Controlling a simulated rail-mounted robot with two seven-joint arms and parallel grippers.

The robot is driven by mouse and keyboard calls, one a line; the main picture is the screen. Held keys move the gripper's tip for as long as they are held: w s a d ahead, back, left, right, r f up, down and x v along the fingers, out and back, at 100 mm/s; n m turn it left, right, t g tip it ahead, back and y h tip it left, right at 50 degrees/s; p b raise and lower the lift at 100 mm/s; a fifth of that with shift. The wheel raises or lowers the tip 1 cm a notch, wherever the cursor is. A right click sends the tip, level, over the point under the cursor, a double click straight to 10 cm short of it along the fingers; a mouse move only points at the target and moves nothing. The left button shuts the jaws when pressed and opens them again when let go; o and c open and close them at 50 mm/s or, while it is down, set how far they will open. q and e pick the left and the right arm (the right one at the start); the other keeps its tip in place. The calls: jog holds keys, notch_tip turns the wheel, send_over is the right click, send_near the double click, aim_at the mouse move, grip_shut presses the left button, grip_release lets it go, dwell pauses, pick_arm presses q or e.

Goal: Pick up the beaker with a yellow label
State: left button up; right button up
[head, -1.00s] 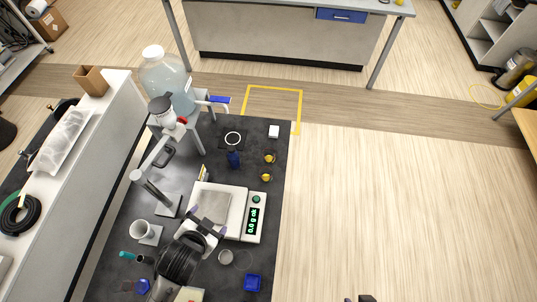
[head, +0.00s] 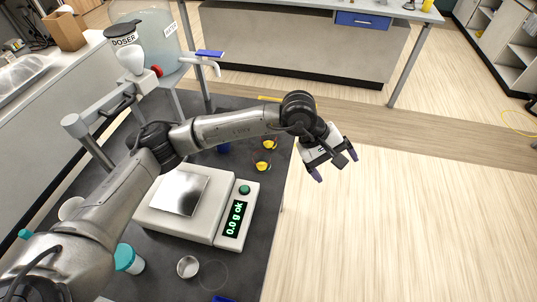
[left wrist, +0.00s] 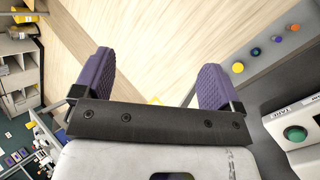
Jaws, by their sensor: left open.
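A clear beaker (head: 188,267) with no visible yellow stands at the front of the bench. My left gripper (head: 333,163) is open and empty, to the right of the cups and past the bench edge. Its purple fingers (left wrist: 153,85) show spread apart in the left wrist view. My right gripper is out of view.
A doser (head: 122,40) and a large bottle stand behind. The floor to the right is clear.

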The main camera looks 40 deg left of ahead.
pick_arm(q)
jog(key=w+a+y+b, duration=0.25)
jog(key=a+y, duration=0.25)
jog(key=a, duration=0.6)
jog(key=w+a+y+b, duration=0.1)
jog(key=a+y+b, duration=0.35)
jog(key=a, duration=0.55)
jog(key=shift+y, duration=0.45)
jog(key=shift+a+b+x, duration=0.15)
jog(key=shift+b+x, duration=0.55)
jog(key=shift+x, duration=2.5)
jog(key=shift+a+b+x, duration=0.15)
jog(key=shift+b+x, duration=0.55)
jog(key=shift+x, duration=2.5)
jog(key=shift+w+r, duration=0.1)
jog(key=shift+r, duration=0.05)
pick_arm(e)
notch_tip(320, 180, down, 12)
pick_arm(q)
jog(key=shift+c, duration=0.2)
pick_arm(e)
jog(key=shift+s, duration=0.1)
pick_arm(q)
jog(key=c, duration=0.9)
jog(key=shift+c, duration=0.3)
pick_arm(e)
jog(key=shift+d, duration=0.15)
